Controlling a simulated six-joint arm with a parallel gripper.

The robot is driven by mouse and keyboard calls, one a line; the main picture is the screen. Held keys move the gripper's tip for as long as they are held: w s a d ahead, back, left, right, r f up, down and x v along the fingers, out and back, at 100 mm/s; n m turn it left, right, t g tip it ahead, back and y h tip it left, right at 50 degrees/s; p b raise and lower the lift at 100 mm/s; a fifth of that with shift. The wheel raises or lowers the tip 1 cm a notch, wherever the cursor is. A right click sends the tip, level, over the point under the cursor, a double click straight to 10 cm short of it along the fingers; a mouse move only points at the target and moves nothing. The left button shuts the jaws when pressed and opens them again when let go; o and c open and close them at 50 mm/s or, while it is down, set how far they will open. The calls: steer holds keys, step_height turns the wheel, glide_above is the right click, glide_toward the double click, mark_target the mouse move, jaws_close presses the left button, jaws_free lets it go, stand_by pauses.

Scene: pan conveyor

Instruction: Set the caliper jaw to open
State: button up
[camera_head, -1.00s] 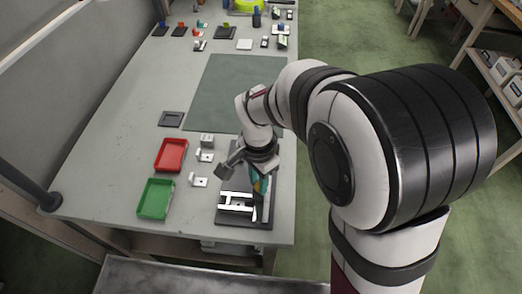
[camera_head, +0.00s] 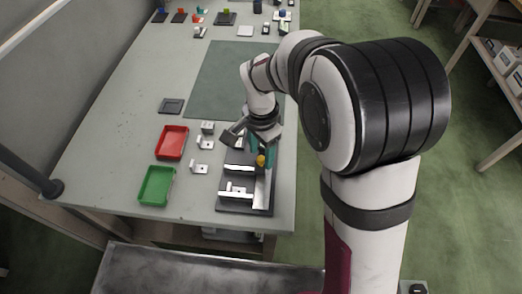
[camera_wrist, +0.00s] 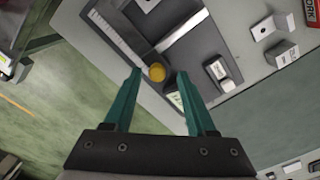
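The caliper fixture (camera_head: 228,208) is a dark plate with a pale rail along its right side, on the near right part of the bench. A pale jaw block (camera_head: 236,192) stands at its near end, and a second grey jaw (camera_head: 240,168) stands farther up with a clear gap between them. A yellow knob (camera_head: 261,160) is beside the farther jaw; it also shows in the wrist view (camera_wrist: 157,72). My gripper (camera_wrist: 159,74) has its teal fingers apart, with the knob seen between the tips. I cannot tell whether either finger touches it.
A red tray (camera_head: 161,155) and a green tray (camera_head: 146,199) lie left of the fixture. Small metal brackets (camera_head: 200,169) stand between. A dark green mat (camera_head: 225,85) and several small parts lie farther back. The bench's right edge is close to the fixture.

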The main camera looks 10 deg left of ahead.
steer(key=shift+r, duration=0.1)
step_height(320, 180, up, 16)
steer(key=shift+f, duration=0.2)
steer(key=s+d+f+n, duration=0.1)
steer(key=s+d+f, duration=0.1)
steer(key=s, duration=0.5)
steer(key=s+d+f+n+y, duration=0.1)
steer(key=s+d+f, duration=0.1)
steer(key=s+d, duration=0.3)
steer(key=s+d+f+n, duration=0.1)
steer(key=s+d+f, duration=0.2)
steer(key=s, duration=0.7)
steer(key=shift+s+d+y, duration=0.25)
steer(key=shift+d+y, duration=0.05)
steer(key=shift+y, duration=0.1)
